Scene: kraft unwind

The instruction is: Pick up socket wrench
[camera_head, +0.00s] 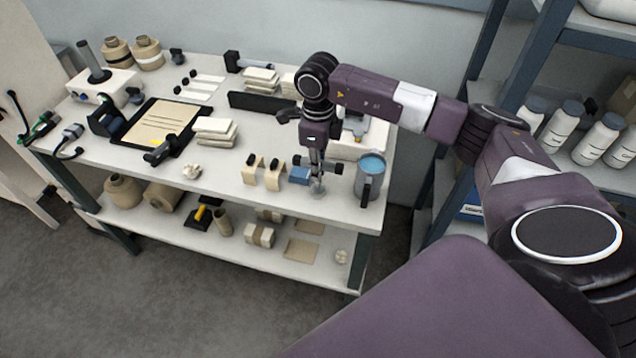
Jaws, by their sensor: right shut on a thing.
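My right gripper (317,186) points straight down at the front right part of the white table. It is shut on a small metallic piece, which looks like the socket wrench (317,190). The fingers hide most of it, and I cannot tell whether it still touches the tabletop. My left gripper is not in view.
A grey mug with a blue top (370,180) stands close to the right of the gripper. A small blue block (299,175) and beige arched pieces (262,172) are close to its left. A black-edged tray (158,125) lies further left. A blue-grey shelf (455,165) with white bottles stands right.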

